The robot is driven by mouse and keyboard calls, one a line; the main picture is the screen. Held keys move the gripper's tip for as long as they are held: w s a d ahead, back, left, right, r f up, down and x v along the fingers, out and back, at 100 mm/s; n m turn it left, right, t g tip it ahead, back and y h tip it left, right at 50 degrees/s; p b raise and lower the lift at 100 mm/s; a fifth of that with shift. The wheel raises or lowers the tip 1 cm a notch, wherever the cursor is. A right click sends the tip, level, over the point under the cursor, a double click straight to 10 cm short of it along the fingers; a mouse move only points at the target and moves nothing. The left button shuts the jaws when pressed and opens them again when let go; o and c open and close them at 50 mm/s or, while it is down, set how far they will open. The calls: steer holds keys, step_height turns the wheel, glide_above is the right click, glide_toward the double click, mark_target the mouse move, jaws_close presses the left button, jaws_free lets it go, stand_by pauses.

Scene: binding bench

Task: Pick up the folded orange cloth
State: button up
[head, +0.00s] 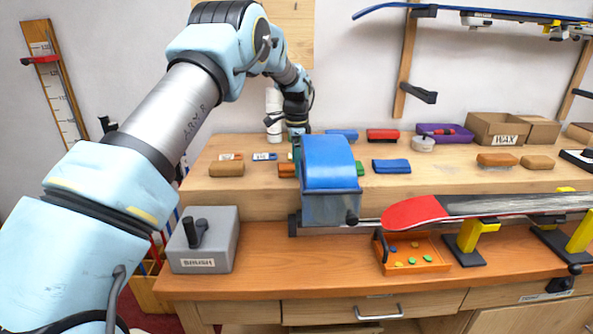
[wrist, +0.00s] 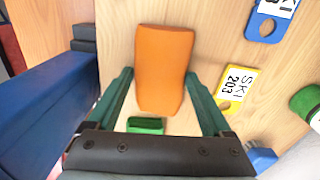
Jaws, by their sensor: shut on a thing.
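The folded orange cloth (wrist: 164,60) lies on the wooden shelf, between the two teal fingers of my gripper (wrist: 160,76) in the wrist view. The fingers are shut on its sides, and the cloth narrows towards the near end. In the head view a bit of the orange cloth (head: 287,170) shows left of the blue machine, which hides most of it and most of my gripper (head: 296,148). I cannot tell whether the cloth is off the wood.
The blue machine (head: 330,165) stands close in front of my gripper; it fills the left of the wrist view (wrist: 45,112). A green block (wrist: 147,125), a yellow tag (wrist: 236,88) and a blue tag (wrist: 270,22) lie nearby. A tan block (head: 226,170) and grey brush box (head: 205,242) are left.

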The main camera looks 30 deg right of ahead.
steer(key=shift+c, duration=1.1)
step_height(320, 180, up, 10)
steer(key=b, duration=0.3)
